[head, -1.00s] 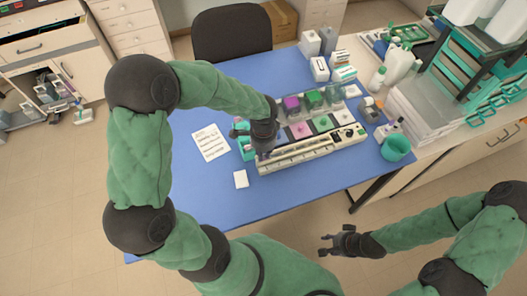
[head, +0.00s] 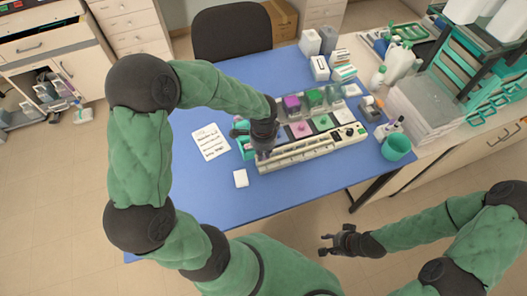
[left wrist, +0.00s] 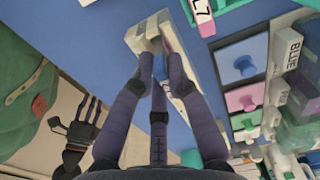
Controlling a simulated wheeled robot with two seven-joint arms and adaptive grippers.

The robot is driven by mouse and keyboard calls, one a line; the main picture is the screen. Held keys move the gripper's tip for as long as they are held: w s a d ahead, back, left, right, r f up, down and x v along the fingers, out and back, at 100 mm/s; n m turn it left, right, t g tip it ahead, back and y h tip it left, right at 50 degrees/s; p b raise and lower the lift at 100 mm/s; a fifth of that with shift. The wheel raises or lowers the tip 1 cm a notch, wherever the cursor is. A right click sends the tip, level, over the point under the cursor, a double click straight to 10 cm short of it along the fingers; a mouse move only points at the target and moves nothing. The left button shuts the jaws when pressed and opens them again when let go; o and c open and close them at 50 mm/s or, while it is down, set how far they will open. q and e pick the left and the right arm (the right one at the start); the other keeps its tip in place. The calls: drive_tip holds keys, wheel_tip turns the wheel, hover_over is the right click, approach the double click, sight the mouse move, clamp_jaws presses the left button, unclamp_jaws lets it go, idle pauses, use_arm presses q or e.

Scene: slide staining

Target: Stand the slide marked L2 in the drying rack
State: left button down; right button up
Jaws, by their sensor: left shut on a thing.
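My left gripper (head: 264,152) is low over the left end of a long cream rack (head: 315,148) on the blue table. My right gripper (head: 340,243) is open and empty, off the table's front edge.
A written sheet (head: 210,142) and a small white item (head: 240,178) lie at left. A teal cup (head: 396,147) stands at right. The table front is clear.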

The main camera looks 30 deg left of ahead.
use_arm(q)
drive_tip(key=shift+f, duration=0.15)
drive_tip(key=c, duration=1.1)
unclamp_jaws()
drive_tip(key=shift+c, duration=0.2)
wheel_tip(320, 180, up, 12)
